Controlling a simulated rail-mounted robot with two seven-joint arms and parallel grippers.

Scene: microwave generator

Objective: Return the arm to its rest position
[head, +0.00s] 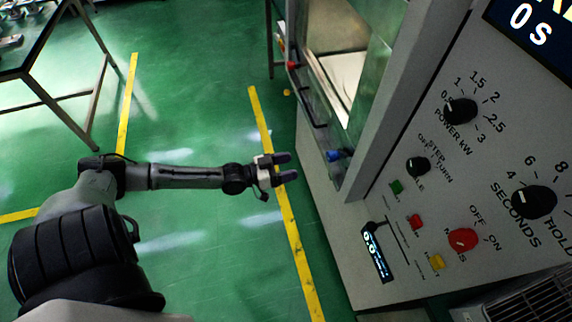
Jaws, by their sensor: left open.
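My left arm comes in from the lower left and stretches to the right over the green floor. My left gripper (284,169) is at its end, open, with its two dark fingers pointing right and nothing between them. It is apart from the microwave generator (345,232), whose grey front panel fills the right side of the view. My right gripper is not in view.
The panel has a power knob (460,111), a seconds knob (533,201), a red mains knob (462,240) and small coloured buttons. A glass-fronted chamber (350,60) is at top centre. A table (22,62) stands top left. Open floor surrounds the left arm.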

